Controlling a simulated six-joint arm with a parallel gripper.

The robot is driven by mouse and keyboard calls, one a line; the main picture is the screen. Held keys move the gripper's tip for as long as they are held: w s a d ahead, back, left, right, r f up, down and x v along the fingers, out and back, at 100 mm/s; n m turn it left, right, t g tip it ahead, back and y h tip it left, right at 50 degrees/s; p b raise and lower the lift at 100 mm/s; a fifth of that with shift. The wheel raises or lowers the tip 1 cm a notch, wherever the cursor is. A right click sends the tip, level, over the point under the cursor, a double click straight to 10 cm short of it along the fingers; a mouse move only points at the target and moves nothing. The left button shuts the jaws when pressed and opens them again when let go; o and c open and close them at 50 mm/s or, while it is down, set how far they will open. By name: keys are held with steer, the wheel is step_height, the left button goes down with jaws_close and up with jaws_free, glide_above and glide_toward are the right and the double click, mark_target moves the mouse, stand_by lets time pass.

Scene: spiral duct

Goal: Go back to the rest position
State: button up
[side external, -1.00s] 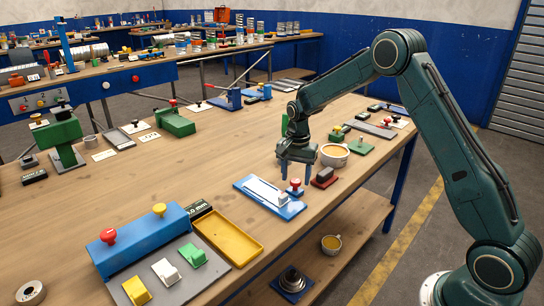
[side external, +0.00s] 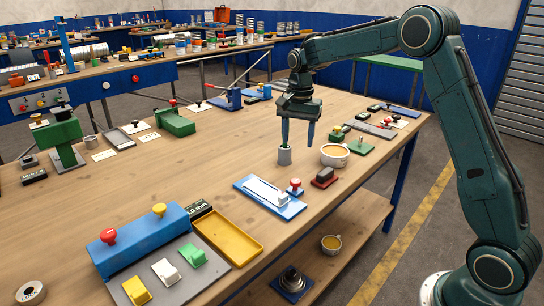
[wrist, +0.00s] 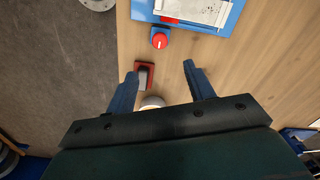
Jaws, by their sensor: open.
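My gripper (side external: 297,133) is open and empty. It hangs above the wooden workbench with its two blue fingers pointing down. In the side external view a small grey cylinder with a green top (side external: 285,155) shows just below the left finger. In the wrist view the two fingers (wrist: 160,82) are spread apart with nothing held between them. My arm is raised and bent over the right side of the bench.
Near the gripper are an orange-filled cup (side external: 335,155), a dark block on a red base (side external: 325,178), a red knob on a blue base (side external: 294,187) and a blue plate with a white slide (side external: 270,197). A yellow tray (side external: 228,238) lies nearer the front. The bench middle is clear.

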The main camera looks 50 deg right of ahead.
steer(key=shift+r, duration=0.15)
steer(key=s+a+r+n+t, duration=0.1)
steer(key=s+a+r+n, duration=0.3)
steer(key=s+r, duration=0.3)
steer(key=s+a+r+n+t, duration=0.2)
steer(key=s+a+r+n, duration=0.15)
steer(key=s, duration=0.55)
steer(key=s+a+f+n+t, duration=0.1)
steer(key=s+n, duration=0.2)
steer(key=s, duration=0.5)
steer(key=s+a+f+n+t, duration=0.1)
steer(key=s+a+n, duration=0.1)
steer(key=s, duration=0.6)
steer(key=shift+s+a+f+n+t, duration=0.2)
steer(key=shift+s+a+n+t, duration=0.1)
steer(key=shift+n, duration=0.25)
